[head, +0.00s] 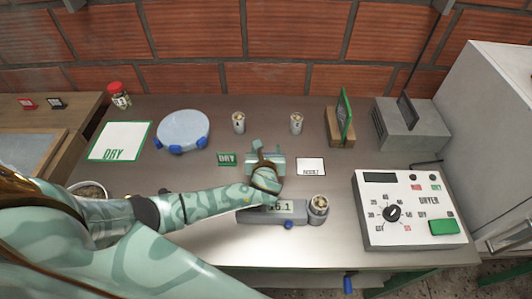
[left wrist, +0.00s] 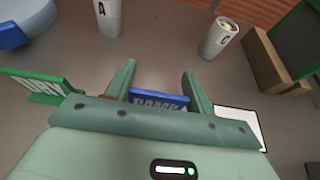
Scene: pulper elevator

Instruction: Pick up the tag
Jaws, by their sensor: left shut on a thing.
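A blue tag, lettered DAMP as far as I can read, shows in the left wrist view (left wrist: 158,99) between the fingers of my left gripper (left wrist: 159,78). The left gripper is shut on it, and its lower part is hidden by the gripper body. In the head view my left gripper (head: 265,160) is over the middle of the metal table, and it hides the blue tag there. A green DRY tag (head: 227,158) stands just left of the gripper; it also shows in the left wrist view (left wrist: 40,85). My right gripper is not in view.
A white card (head: 311,167) lies right of the gripper. Two cups (head: 239,123) (head: 296,123) stand behind. A scale (head: 257,216) with a cup (head: 318,207) is in front. A dryer panel (head: 408,235) is at right, a round blue-footed dish (head: 183,131) at left.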

